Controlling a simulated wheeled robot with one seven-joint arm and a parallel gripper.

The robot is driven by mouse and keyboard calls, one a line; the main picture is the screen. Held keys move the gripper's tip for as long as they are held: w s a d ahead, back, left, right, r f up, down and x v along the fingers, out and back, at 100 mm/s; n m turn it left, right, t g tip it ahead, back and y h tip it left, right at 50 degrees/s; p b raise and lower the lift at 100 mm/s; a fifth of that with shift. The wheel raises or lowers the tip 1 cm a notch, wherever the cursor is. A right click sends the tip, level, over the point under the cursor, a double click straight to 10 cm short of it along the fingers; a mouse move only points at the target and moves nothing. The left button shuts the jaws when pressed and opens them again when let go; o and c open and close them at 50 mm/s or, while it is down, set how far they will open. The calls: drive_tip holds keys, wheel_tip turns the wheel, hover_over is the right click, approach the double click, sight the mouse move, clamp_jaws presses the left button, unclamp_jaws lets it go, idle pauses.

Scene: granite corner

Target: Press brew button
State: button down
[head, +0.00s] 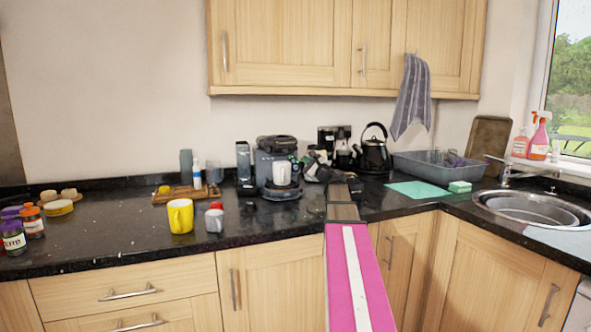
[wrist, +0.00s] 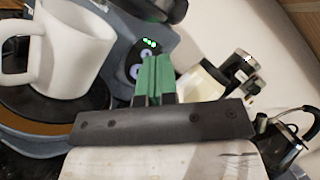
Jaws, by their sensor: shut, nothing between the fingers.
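The coffee machine (head: 276,158) stands on the black granite counter against the wall. A white mug (head: 282,173) sits on its round drip tray, and the mug fills the left of the wrist view (wrist: 66,50). In the wrist view the machine's front panel (wrist: 154,28) shows lit green lights above round buttons (wrist: 137,71). My gripper (wrist: 154,62) is shut and empty, its green fingertips close to the panel beside the buttons. I cannot tell whether they touch. In the head view my arm reaches in from the lower right, with its end just right of the machine.
A black kettle (head: 374,156) stands right of my arm, with a grey dish tub (head: 436,165) beyond it. The counter's left middle is mostly clear.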

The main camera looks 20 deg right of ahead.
sight(293, 162)
drive_tip(key=shift+w+a+f, duration=0.25)
drive_tip(key=shift+w+f, duration=0.2)
drive_tip(key=shift+w, duration=0.3)
drive_tip(key=shift+w+a+f, duration=0.2)
drive_tip(key=shift+w+f, duration=0.3)
drive_tip(key=shift+w, duration=0.3)
drive_tip(key=shift+w+a+f, duration=0.25)
drive_tip(key=shift+w+f, duration=0.2)
drive_tip(key=shift+w, duration=0.3)
idle(0.4)
drive_tip(key=shift+w+a+f, duration=0.1)
drive_tip(key=shift+w+f, duration=0.1)
drive_tip(key=shift+w, duration=0.2)
drive_tip(key=shift+w+a+f, duration=0.1)
drive_tip(key=shift+w+f, duration=0.05)
drive_tip(key=shift+w, duration=0.15)
idle(0.7)
drive_tip(key=shift+s, duration=0.1)
drive_tip(key=shift+s+d+r, duration=0.2)
drive_tip(key=shift+s+r, duration=0.2)
drive_tip(key=shift+s, duration=0.2)
drive_tip(key=shift+s, duration=0.1)
